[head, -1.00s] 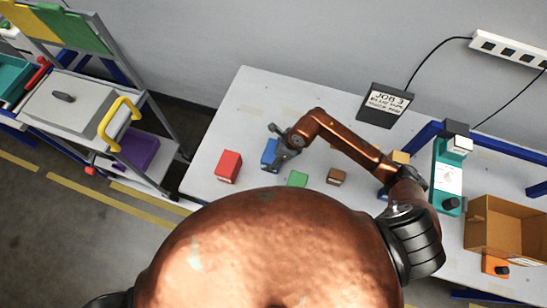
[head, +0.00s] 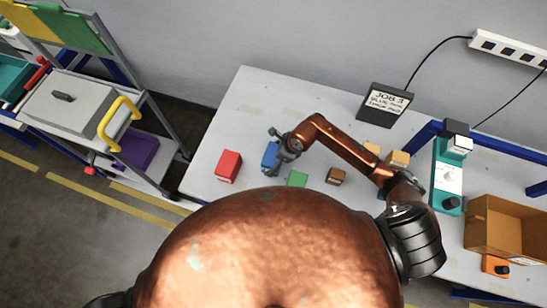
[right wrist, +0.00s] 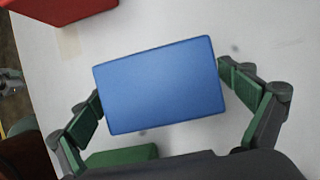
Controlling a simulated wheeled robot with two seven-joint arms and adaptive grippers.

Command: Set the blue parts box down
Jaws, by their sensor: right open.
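The blue parts box (head: 270,155) stands on the white table (head: 235,120), to the right of a red box (head: 229,166). My right gripper (head: 286,150) is at the blue box, coming in from the right. In the right wrist view the blue box (right wrist: 160,85) lies between the two open fingers of my right gripper (right wrist: 160,98). A small gap shows at the right finger; at the left finger I cannot tell whether it touches. My left gripper is not in view.
A green box (head: 297,179) and a brown box (head: 336,176) are close by on the table. Table behind the blue box is clear.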

